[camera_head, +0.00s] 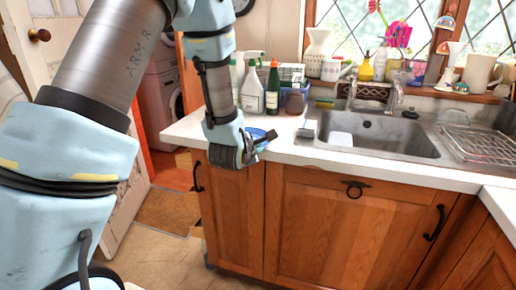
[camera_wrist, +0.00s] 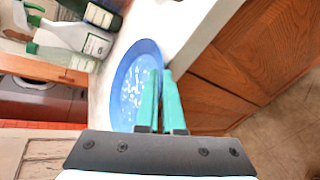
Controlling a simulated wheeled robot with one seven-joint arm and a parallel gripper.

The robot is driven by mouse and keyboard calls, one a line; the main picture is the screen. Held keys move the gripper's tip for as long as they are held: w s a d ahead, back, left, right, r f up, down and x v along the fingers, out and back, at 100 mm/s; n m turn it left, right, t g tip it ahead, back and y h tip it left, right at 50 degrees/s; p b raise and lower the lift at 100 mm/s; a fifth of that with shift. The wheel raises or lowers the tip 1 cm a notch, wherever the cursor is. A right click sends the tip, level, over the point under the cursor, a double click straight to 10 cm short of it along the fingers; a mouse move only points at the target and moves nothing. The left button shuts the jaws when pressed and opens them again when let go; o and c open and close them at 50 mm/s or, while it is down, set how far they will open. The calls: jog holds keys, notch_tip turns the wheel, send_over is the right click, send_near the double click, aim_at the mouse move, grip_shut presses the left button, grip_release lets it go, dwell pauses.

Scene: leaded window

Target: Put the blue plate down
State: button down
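The blue plate (camera_wrist: 134,84) has white speckles and fills the middle of the wrist view. In the head view a small part of the plate (camera_head: 257,133) shows at the counter's front left edge, mostly hidden behind my gripper (camera_head: 266,140). In the wrist view my gripper's teal fingers (camera_wrist: 161,78) are close together at the plate's near rim, one over its face and one outside it. They look shut on the rim. The plate is at or just above the white counter (camera_head: 300,147); I cannot tell whether it touches.
Spray bottles (camera_head: 252,91), a dark green bottle (camera_head: 272,88) and a brown jar (camera_head: 295,99) stand behind the plate. A metal sink (camera_head: 380,137) lies to the right, with a drying rack (camera_head: 480,143) beyond it. A narrow strip of counter before the sink is clear.

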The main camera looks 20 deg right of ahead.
jog(key=c, duration=1)
grip_release()
jog(key=shift+c, duration=0.2)
jog(key=shift+r, duration=0.1)
jog(key=b+v, duration=1.2)
jog(key=b, duration=0.3)
